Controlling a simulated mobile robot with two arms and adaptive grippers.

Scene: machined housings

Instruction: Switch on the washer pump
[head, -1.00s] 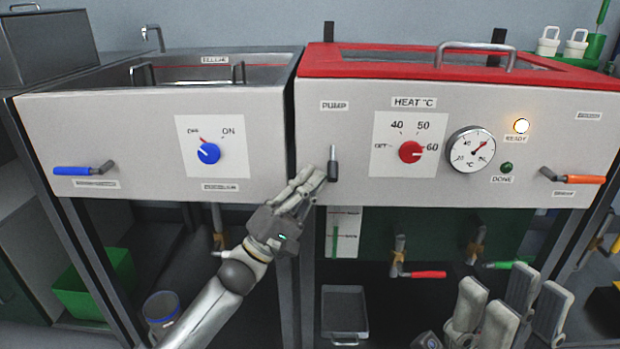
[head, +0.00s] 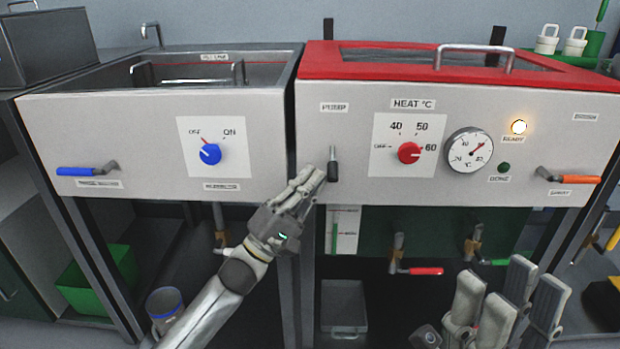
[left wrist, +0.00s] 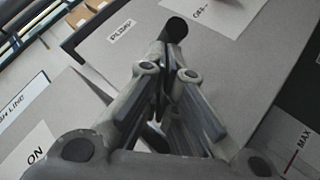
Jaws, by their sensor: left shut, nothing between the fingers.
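The pump switch (head: 333,165) is a small lever with a dark handle, under the PUMP label (head: 333,107) on the red-topped machine's front panel. The lever hangs roughly straight down. My left gripper (head: 318,178) is shut and empty, its fingertips just left of the lever. In the left wrist view, the lever's round black end (left wrist: 176,28) shows just beyond the shut fingertips (left wrist: 158,55). I cannot tell whether they touch. My right gripper (head: 505,285) is open and empty at the lower right, below the panel.
Right of the lever are the red heat knob (head: 409,153), dial gauge (head: 469,148) and lit READY lamp (head: 519,127). An orange-handled valve (head: 570,178) sits farther right. The left sink unit has a blue knob (head: 210,154). Red- and green-handled valves hang below the panel.

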